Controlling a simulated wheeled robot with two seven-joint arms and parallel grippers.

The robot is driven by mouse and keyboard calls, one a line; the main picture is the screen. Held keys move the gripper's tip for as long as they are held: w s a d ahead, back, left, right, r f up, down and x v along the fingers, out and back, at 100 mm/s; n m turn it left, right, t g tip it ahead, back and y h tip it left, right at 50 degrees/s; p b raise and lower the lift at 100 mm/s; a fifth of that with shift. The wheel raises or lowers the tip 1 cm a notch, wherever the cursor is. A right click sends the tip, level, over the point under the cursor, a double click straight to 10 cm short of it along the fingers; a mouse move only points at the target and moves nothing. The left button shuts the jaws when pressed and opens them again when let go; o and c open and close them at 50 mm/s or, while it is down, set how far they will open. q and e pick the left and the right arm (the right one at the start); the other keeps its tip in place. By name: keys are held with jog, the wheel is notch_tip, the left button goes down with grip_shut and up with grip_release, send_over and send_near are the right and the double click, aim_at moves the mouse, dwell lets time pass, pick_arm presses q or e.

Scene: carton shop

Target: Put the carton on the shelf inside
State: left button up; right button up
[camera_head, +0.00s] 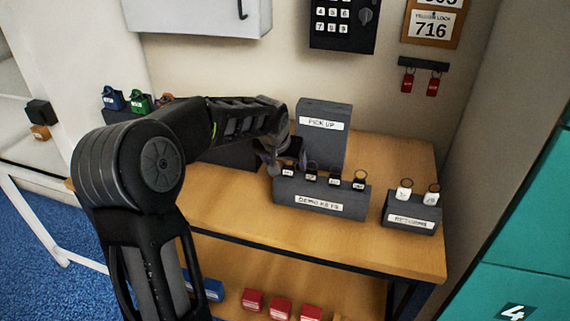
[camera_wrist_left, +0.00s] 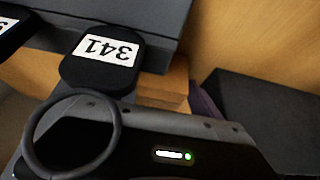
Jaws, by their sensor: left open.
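I see no thing in either view that I can surely call the carton, nor the inside shelf. My left gripper (camera_head: 286,161) is open at the back left end of the grey "DEMO KEYS" block (camera_head: 320,195), close to its leftmost black key tag (camera_head: 288,172). In the left wrist view a black tag reading 341 (camera_wrist_left: 104,50) shows upside down and close, with a dark ring (camera_wrist_left: 116,135) in front of it. I cannot tell whether the gripper touches any tag. My right gripper is not in view.
A grey "PICK UP" block (camera_head: 323,138) stands behind the keys. A "RETURNS" block (camera_head: 411,212) with white tags stands at right on the wooden table (camera_head: 390,255). Red blocks (camera_head: 281,309) lie on the lower board. Teal lockers (camera_head: 535,240) stand at right.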

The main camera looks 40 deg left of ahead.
pick_arm(q)
jog(key=shift+c, duration=0.4)
jog(key=c, duration=1.5)
notch_tip(320, 180, up, 28)
jog(key=p, duration=0.3)
dwell(0.5)
